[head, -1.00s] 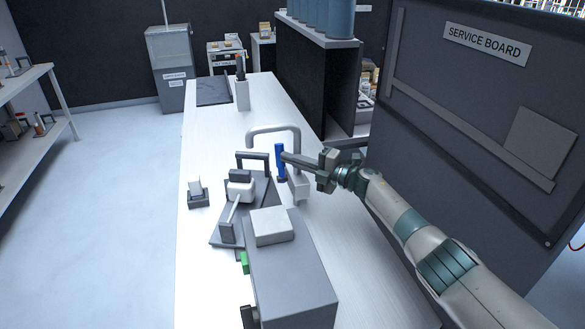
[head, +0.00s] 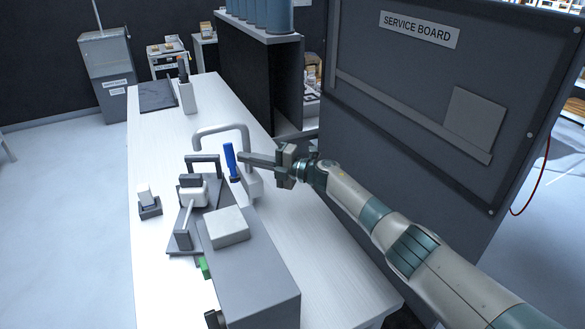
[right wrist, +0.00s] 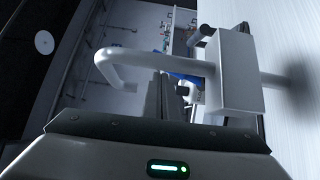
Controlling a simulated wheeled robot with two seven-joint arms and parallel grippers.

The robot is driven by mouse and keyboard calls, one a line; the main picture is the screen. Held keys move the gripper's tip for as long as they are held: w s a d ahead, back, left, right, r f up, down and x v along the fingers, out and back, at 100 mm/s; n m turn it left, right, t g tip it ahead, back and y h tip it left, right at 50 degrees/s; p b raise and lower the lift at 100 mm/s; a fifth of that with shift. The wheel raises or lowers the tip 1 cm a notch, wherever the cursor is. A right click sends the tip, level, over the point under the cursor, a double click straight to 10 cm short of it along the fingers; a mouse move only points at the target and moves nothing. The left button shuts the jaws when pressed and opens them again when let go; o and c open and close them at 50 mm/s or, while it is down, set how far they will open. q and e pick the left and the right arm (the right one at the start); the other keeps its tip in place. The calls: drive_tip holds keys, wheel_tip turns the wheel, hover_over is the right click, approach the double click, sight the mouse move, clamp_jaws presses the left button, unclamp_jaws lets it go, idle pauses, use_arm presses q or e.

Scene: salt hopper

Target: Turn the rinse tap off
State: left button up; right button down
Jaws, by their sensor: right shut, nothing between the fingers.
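The rinse tap has a pale grey arched spout (head: 222,130) and a block body (head: 251,186) standing on the white bench. Its blue lever (head: 230,158) stands nearly upright, its top leaning slightly left. My right gripper (head: 242,158) is shut and empty, its fingertips just right of the lever; I cannot tell whether they touch it. In the right wrist view the spout (right wrist: 135,58) and block body (right wrist: 232,72) are close, and the blue lever (right wrist: 186,77) is mostly hidden behind the spout. My left gripper is not in view.
A grey box (head: 255,265) with a pale block on top and a dark fixture (head: 190,205) stand nearer on the bench. A small switch-like item (head: 149,203) is at the left. The dark service board (head: 420,110) rises behind my right arm. The far middle bench (head: 165,135) is clear.

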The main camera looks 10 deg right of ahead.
drive_tip(key=b+v, duration=0.3)
drive_tip(key=v, duration=1.2)
drive_tip(key=shift+s, duration=0.1)
